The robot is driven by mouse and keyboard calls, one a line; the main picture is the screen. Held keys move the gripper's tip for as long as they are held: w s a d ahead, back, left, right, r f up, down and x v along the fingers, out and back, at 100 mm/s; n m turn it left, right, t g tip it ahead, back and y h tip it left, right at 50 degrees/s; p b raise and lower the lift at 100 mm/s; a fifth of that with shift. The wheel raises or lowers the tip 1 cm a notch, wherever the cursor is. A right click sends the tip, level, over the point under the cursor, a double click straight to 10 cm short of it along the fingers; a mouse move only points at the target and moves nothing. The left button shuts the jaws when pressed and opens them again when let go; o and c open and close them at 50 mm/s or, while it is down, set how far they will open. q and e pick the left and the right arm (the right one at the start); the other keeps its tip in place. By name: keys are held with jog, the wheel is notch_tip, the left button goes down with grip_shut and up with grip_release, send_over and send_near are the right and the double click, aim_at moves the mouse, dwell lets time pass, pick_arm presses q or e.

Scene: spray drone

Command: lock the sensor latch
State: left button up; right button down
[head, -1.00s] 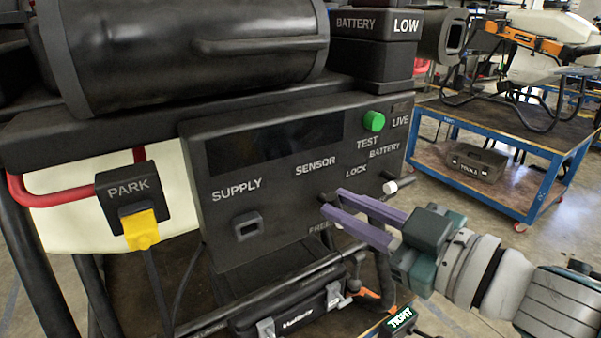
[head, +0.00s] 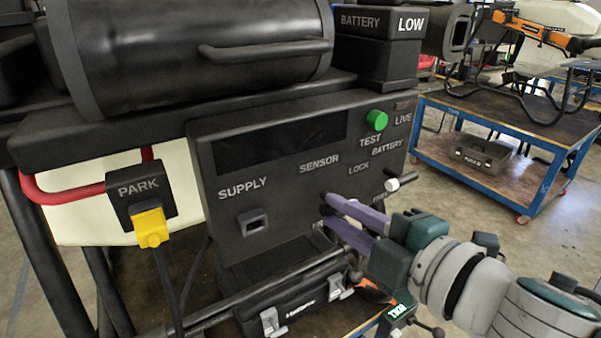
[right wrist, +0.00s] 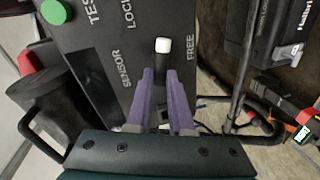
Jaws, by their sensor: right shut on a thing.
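My right gripper (head: 328,208) has its two purple fingers at the dark front panel (head: 230,215), below the word SENSOR. In the right wrist view a black stem with a white tip (right wrist: 163,46), which I take for the latch, shows at the fingertips (right wrist: 162,74). It lies between the words SENSOR and FREE. The word LOCK (head: 358,170) is above and right of the fingers in the head view. My left gripper is out of view.
A yellow plug (head: 151,228) sits under the PARK block (head: 140,196). A black case (head: 300,305) is below the panel. A blue workbench (head: 520,135) stands behind right.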

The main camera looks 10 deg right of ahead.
jog(key=shift+a+f+n+h, duration=0.15)
jog(key=shift+n+h, duration=0.25)
jog(key=shift+n, duration=0.7)
jog(key=c, duration=0.8)
grip_release()
jog(key=shift+f, duration=0.1)
jog(key=shift+s, duration=0.1)
jog(key=v, duration=1)
jog(key=shift+b, duration=0.45)
